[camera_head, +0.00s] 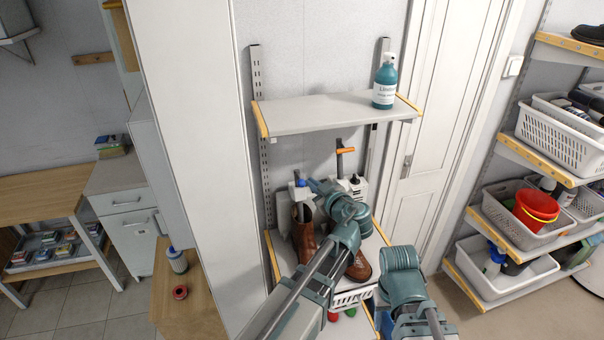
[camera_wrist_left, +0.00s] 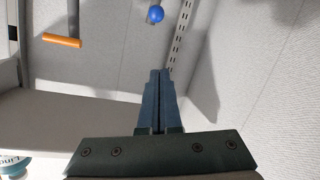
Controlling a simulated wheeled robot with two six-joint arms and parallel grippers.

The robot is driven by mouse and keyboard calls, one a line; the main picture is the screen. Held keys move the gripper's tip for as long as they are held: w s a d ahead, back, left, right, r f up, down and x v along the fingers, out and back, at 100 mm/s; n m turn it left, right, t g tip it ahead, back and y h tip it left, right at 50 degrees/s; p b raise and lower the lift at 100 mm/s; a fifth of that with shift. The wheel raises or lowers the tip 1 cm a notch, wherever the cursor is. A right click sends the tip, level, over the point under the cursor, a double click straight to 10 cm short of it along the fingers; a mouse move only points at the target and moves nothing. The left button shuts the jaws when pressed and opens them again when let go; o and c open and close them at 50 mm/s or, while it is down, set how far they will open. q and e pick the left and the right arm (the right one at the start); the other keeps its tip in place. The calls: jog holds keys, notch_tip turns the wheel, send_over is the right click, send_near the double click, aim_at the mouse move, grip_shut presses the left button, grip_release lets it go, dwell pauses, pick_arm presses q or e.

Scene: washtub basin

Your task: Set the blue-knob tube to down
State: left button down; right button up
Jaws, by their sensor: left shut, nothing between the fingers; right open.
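The blue knob (camera_head: 299,182) tops a light grey fixture (camera_head: 298,192) on the lower wall shelf, at its left side. In the left wrist view the blue knob (camera_wrist_left: 156,14) is a round ball at the top edge, past my fingertips, with a visible gap between. My left gripper (camera_head: 310,185) reaches in from the front, just right of the knob. In the left wrist view its fingers (camera_wrist_left: 158,75) are shut and empty. The tube's lower part is mostly hidden. My right arm is at the lower right; its fingers cannot be made out.
An orange handle (camera_head: 346,150) stands on a white unit (camera_head: 354,185) to the right of the knob. Brown boots (camera_head: 304,243) stand in front on the same shelf. The upper shelf (camera_head: 320,110), with a teal bottle (camera_head: 385,82), hangs above my left gripper.

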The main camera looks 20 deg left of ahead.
pick_arm(q)
jog(key=shift+w+f, duration=0.1)
jog(key=b, duration=0.3)
send_over(302, 181)
jog(key=s, duration=0.3)
notch_tip(302, 181, down, 2)
jog(key=f, duration=0.1)
jog(key=shift+w+d+f+b, duration=0.15)
jog(key=shift+w+f+b, duration=0.1)
jog(key=shift+f+b, duration=0.55)
jog(key=shift+w+d+f+b, duration=0.15)
jog(key=shift+w+f+b, duration=0.1)
jog(key=shift+f+b, duration=0.5)
jog(key=f+b, duration=0.2)
jog(key=b, duration=0.1)
jog(key=s+f+b, duration=0.1)
jog(key=f, duration=0.1)
jog(key=shift+d, duration=0.4)
